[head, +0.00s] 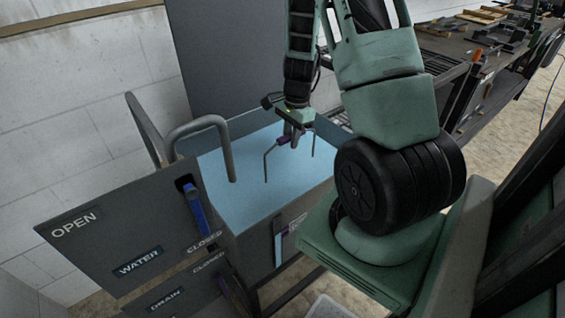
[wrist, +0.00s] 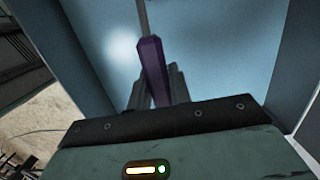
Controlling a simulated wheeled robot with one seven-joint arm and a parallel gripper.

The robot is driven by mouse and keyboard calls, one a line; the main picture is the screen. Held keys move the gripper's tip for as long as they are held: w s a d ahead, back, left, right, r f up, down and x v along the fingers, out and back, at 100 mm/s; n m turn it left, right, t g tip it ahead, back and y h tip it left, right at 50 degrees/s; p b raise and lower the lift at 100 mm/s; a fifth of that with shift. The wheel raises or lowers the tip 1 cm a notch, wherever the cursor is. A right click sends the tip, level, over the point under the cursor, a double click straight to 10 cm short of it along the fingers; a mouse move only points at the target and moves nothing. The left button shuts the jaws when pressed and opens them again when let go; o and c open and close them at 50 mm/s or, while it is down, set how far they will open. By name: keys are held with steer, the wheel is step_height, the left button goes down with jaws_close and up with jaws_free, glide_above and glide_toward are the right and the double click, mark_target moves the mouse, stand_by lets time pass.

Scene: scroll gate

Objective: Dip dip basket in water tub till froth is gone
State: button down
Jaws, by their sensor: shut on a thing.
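The water tub (head: 253,247) is a grey open box holding flat light-blue water (head: 225,165). No froth shows on the visible water. My gripper (head: 290,138) is over the tub, shut on the purple handle of the dip basket (head: 282,140). Thin bent metal rods run down from the handle on both sides toward the water. The basket's body is not visible. In the wrist view, the purple handle (wrist: 151,65) sits between the grey fingers (wrist: 156,92), with a thin rod going on from it against the blue.
A curved grey pipe (head: 227,150) ends over the tub's left part. A dark panel (head: 110,225) at left has WATER and DRAIN labels and a blue lever (head: 196,210) pointing down toward CLOSED. A tall grey panel (head: 220,60) stands behind. A cluttered workbench (head: 470,45) is at back right.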

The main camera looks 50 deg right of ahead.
steer(key=shift+r, duration=0.15)
step_height(320, 180, up, 22)
steer(key=p, duration=1.9)
steer(key=shift+p, duration=0.4)
stand_by(1.0)
step_height(320, 180, up, 12)
steer(key=p, duration=1)
stand_by(0.3)
